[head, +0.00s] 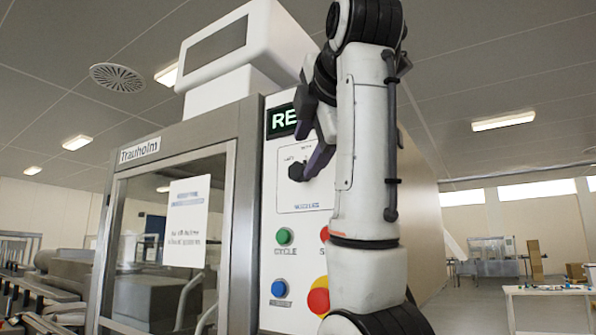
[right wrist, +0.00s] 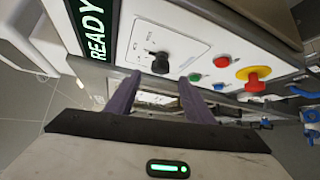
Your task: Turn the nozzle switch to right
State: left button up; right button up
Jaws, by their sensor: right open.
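The nozzle switch (head: 296,172) is a small black knob on a white plate, labelled NOZZLES, on the machine's front panel. It also shows in the right wrist view (right wrist: 160,63), on the panel just beyond my fingertips. Which way its pointer is set is too small to tell. My right gripper (head: 310,136) is open and empty, with dark purple fingers. In the right wrist view its two fingers (right wrist: 159,84) are spread, with the switch showing between and a little beyond them. A visible gap suggests no grip on the knob. My left gripper is out of view.
Below the switch are a green CYCLE button (head: 284,236), a blue button (head: 279,289) and a red-and-yellow emergency button (head: 318,300), partly behind my right arm. A lit display (head: 284,120) is above. A glass door (head: 165,250) is at left.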

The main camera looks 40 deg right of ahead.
aim_at(299, 170)
jog(key=p+x, duration=0.2)
jog(key=x, duration=0.7)
jog(key=shift+w+d+f, duration=0.1)
jog(key=shift+w+f, duration=0.05)
jog(key=shift+c, duration=0.3)
jog(key=c, duration=1)
jog(key=shift+f, duration=0.1)
